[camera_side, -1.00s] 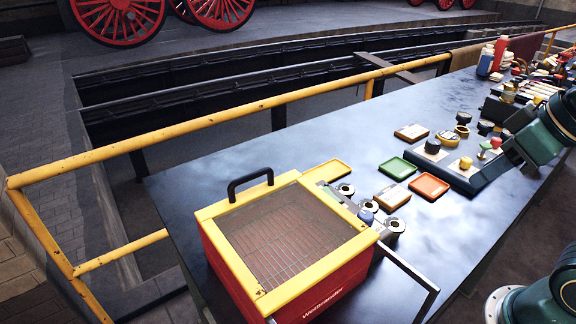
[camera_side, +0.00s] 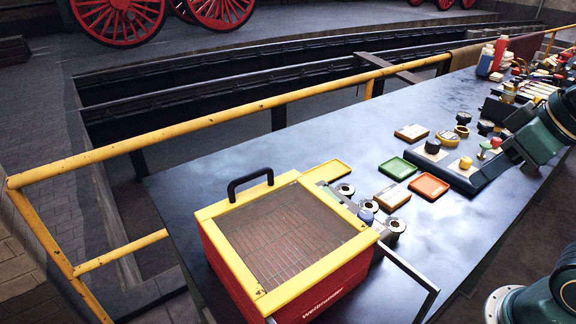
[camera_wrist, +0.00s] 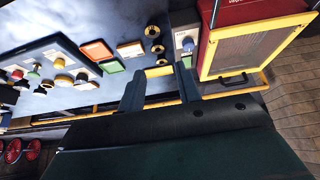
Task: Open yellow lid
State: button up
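The yellow lid (camera_side: 285,228) is a yellow frame around a dark mesh panel. It lies shut and flat on the red box (camera_side: 345,284) at the front of the bench. A black handle (camera_side: 250,183) stands at its far left edge. The wrist view shows the lid (camera_wrist: 252,48) and the handle (camera_wrist: 233,79) at the upper right. My gripper (camera_wrist: 161,88) has its two dark fingers apart with nothing between them. It is clear of the lid. In the side view my arm is at the right edge, well away from the box, and its fingertips are hard to make out.
A yellow tray (camera_side: 326,171), a green tray (camera_side: 397,168) and an orange tray (camera_side: 429,186) lie on the bench. Several metal rings stand beside the box. A metal bar frame (camera_side: 412,272) sticks out at the box's right. A yellow railing (camera_side: 200,124) runs behind the bench.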

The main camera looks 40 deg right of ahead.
jog(key=w+a+r+n, duration=0.2)
jog(key=w+r+n, duration=0.35)
jog(key=w, duration=0.35)
jog(key=n+g, duration=0.3)
jog(key=n, duration=1)
send_over(250, 175)
jog(key=s, duration=0.3)
jog(key=shift+a+m, duration=0.1)
jog(key=shift+m, duration=0.15)
jog(key=shift+f, duration=0.15)
jog(key=x, duration=1.3)
jog(key=shift+s+f, duration=0.1)
jog(key=shift+f, duration=0.25)
grip_shut()
